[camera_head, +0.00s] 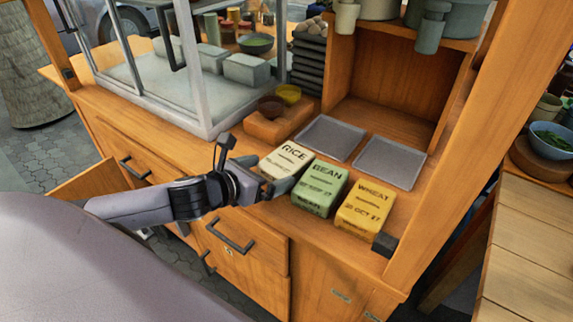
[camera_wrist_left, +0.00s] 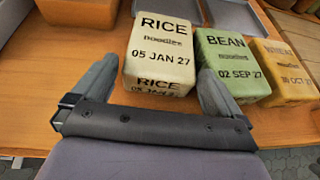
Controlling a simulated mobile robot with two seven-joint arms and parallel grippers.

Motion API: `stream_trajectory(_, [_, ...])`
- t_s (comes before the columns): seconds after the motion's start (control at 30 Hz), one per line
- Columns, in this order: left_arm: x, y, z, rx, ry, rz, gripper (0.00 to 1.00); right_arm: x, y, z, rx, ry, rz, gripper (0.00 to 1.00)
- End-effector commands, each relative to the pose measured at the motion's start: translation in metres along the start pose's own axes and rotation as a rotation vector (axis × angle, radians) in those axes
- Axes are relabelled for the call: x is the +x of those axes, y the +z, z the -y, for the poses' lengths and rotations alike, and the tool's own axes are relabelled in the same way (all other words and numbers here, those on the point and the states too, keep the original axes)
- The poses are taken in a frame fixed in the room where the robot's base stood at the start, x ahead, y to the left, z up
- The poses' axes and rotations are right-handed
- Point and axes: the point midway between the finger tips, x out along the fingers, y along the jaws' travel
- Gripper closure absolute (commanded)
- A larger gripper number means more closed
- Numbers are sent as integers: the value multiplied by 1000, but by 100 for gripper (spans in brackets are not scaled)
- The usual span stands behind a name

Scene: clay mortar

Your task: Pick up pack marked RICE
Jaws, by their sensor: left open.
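The cream pack marked RICE (camera_head: 287,158) stands on the wooden counter, leftmost of three packs in a row. In the left wrist view the RICE pack (camera_wrist_left: 160,55) reads 05 JAN 27, and its near face lies between my fingers. My left gripper (camera_head: 275,183) is open at the near side of the RICE pack. In the left wrist view its fingers (camera_wrist_left: 155,85) stand on either side of the pack's near end, the right finger close to the green BEAN pack. My right gripper is not in view.
The green BEAN pack (camera_head: 320,187) and yellow WHEAT pack (camera_head: 365,207) stand to the right. Two grey trays (camera_head: 332,137) (camera_head: 391,162) lie behind. A wooden block with small bowls (camera_head: 273,126) and a glass case (camera_head: 165,100) are to the left. A dark small block (camera_head: 385,244) sits near the counter edge.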

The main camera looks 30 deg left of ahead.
Motion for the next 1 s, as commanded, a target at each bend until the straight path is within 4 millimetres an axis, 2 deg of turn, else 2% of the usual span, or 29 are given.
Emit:
stream_trajectory(0.13, [11,1,0,-1,-2,1,0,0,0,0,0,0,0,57])
stream_trajectory(0.4, [12,0,1,1,-2,0,0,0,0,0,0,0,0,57])
stream_trajectory(0.43, [12,0,1,1,-2,0,6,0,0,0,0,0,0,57])
stream_trajectory(0.53, [12,0,1,1,-2,0,39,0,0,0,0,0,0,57])
stream_trajectory(0.57, [12,0,1,1,-2,0,43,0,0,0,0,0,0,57])
stream_trajectory(0.87, [11,3,0,2,-2,3,43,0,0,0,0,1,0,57])
stream_trajectory(1.0, [8,12,0,2,-2,4,43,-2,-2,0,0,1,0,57])
